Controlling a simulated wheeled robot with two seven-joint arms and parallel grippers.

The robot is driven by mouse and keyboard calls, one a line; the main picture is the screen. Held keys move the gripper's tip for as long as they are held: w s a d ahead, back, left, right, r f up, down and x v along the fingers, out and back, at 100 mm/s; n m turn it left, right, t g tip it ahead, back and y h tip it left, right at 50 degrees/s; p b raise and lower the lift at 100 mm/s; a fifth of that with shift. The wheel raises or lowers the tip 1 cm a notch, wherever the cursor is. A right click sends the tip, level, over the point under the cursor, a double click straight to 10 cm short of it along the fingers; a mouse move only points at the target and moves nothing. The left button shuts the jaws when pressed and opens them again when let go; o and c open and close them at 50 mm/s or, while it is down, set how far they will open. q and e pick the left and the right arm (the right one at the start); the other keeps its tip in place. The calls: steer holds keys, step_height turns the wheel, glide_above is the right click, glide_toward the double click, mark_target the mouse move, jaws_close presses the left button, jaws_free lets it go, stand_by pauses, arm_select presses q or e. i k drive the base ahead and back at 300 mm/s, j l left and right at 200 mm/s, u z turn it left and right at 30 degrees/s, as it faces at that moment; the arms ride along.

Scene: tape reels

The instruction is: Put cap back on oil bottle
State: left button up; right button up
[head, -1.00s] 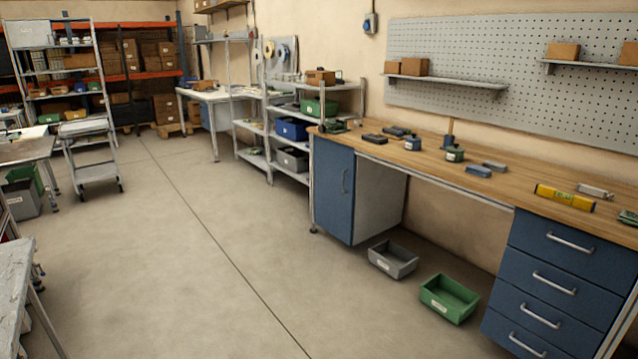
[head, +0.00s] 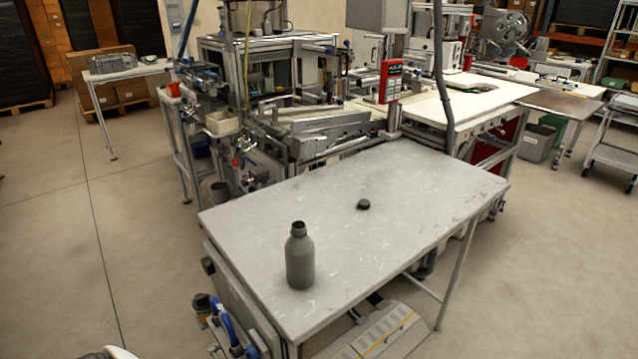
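A grey oil bottle (head: 299,262) stands upright on a light grey worn table (head: 420,205), near the table's left front part. Its neck (head: 297,229) shows a dark top with no cap seen on it. A small dark round cap (head: 363,204) lies on the same table, to the right of the bottle and farther back, apart from it. Neither of my grippers is in view.
A machine with metal frames (head: 300,110) stands behind the table, with a red device (head: 390,82) beside it. The rest of the tabletop is clear. Open floor (head: 510,290) lies to the right and left. A grey bin (head: 537,143) stands at the back right.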

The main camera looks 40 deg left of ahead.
mark_target(299, 249)
steer(key=i+l+u, duration=0.15)
steer(key=u, duration=0.3)
steer(key=i+l+u, duration=0.15)
steer(key=u, duration=0.35)
steer(key=i+l+u, duration=0.1)
steer(key=l+u, duration=0.35)
steer(key=i+l+u, duration=0.1)
steer(key=u, duration=0.35)
steer(key=l+u, duration=0.85)
steer(key=l, duration=0.25)
steer(key=k+l+u, duration=0.15)
steer(key=l+u, duration=0.2)
steer(key=l, duration=0.25)
